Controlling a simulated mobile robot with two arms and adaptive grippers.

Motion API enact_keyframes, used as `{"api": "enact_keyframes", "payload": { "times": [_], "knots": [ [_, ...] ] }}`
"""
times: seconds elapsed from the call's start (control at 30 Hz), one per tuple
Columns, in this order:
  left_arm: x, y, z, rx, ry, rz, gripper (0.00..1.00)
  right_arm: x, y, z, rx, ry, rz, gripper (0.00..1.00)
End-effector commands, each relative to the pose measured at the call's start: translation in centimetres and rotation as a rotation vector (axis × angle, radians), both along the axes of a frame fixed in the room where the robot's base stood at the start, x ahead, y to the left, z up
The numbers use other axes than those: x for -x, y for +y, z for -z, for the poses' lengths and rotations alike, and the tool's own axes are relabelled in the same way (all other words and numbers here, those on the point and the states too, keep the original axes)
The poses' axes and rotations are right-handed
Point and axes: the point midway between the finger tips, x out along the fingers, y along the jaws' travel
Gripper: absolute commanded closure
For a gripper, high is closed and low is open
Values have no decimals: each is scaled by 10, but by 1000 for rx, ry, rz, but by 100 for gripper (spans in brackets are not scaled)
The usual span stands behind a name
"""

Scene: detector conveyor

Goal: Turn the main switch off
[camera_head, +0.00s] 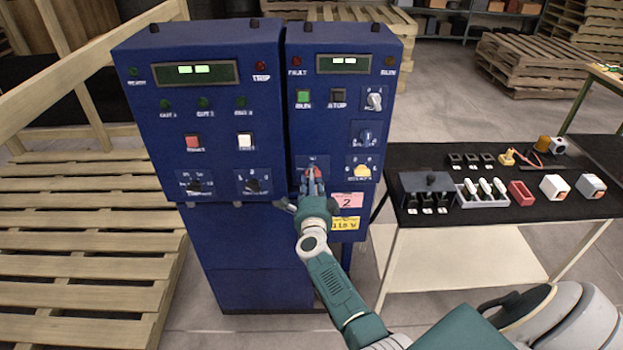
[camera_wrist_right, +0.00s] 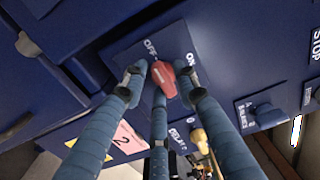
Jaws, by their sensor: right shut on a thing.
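The main switch is a red knob (camera_wrist_right: 163,80) on a dark blue plate (camera_wrist_right: 183,47) marked OFF and ON. In the right wrist view its white line points up and slightly left, nearer to OFF than to ON. My right gripper (camera_head: 311,183) reaches up to the lower left of the right-hand blue cabinet (camera_head: 345,120). In the right wrist view the fingers of my right gripper (camera_wrist_right: 162,90) are closed around the red knob from both sides and below. In the head view the fingers partly hide the knob (camera_head: 314,172). My left gripper is not in view.
A yellow knob (camera_head: 361,172) sits just right of my gripper, with other knobs and buttons above. A second blue cabinet (camera_head: 215,110) adjoins on the left. A black-topped table (camera_head: 440,158) with small parts stands right. Wooden pallets (camera_head: 90,230) lie left.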

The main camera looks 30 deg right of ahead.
Motion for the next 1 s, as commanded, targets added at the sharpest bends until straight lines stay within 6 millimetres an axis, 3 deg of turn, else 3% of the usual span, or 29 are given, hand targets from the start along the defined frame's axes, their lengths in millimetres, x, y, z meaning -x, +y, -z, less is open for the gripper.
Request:
{"api": "enact_keyframes", "payload": {
  "times": [0.03, 0.17, 0.2, 0.23, 0.57, 1.0],
  "knots": [
    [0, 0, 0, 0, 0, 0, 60, 2, 3, 10, -6, 15, -5, 97],
    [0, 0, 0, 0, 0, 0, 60, 2, 3, 10, -6, 15, -5, 97],
    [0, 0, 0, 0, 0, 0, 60, 2, 3, 10, -6, 15, -5, 65],
    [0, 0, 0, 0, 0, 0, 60, 2, 3, 10, -7, 15, -5, 61],
    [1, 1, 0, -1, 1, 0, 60, 4, 4, 5, -4, 7, -2, 61],
    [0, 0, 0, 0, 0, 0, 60, 58, 37, 7, -5, 11, -3, 61]
  ]
}}
